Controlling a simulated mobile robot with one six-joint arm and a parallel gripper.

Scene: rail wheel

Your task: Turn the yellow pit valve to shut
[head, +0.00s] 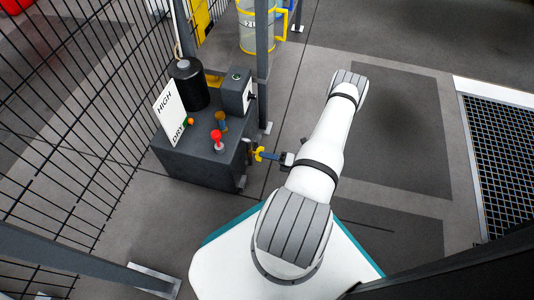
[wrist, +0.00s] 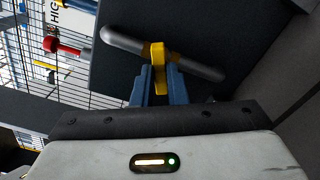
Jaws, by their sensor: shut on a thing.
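The yellow valve handle (wrist: 158,62) shows in the wrist view between the two blue fingers of my gripper (wrist: 156,80). My gripper is shut on it. A dark grey rounded bar (wrist: 197,66) runs slantwise at the handle; how the two are joined is partly hidden. In the head view the yellow valve handle (head: 257,153) sits at the right side of a dark grey box (head: 205,165), low down. My gripper (head: 268,155) reaches it from the right there. The valve's open or shut position cannot be told.
On the box stand a red knob (head: 217,136), a black cylinder (head: 187,84), a white sign (head: 169,112) and a grey control unit (head: 235,92). A mesh fence (head: 70,120) is at left, a post (head: 263,60) behind.

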